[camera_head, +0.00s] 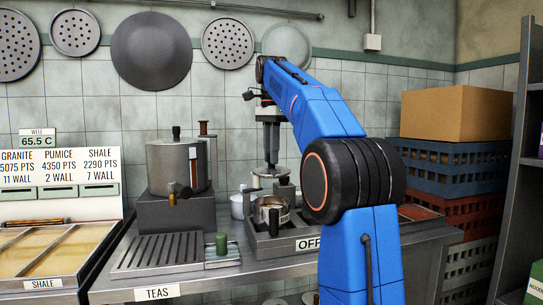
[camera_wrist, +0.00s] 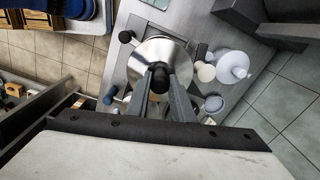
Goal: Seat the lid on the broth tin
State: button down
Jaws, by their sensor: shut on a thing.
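The lid (camera_head: 270,171) is a round metal disc. My gripper (camera_head: 271,160) is shut on its dark knob and holds it roughly level. The broth tin, which I take to be the open metal pot (camera_head: 271,215) on the burner marked OFF, stands below the lid. In the head view a gap shows between lid and tin. In the wrist view the shiny lid (camera_wrist: 150,55) fills the middle, with its knob between the fingertips (camera_wrist: 158,76). It hides most of what lies under it.
A small white pot (camera_head: 237,206) is beside the tin. Stacked crates (camera_head: 455,171) stand at the right.

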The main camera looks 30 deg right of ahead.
aim_at(272, 167)
jog(key=shift+f, duration=2.45)
jog(key=shift+f, duration=0.15)
jog(key=shift+f, duration=1.5)
jog(key=shift+f, duration=0.65)
jog(key=c, duration=1.5)
grip_release()
jog(key=shift+o, duration=0.2)
jog(key=shift+r, duration=0.15)
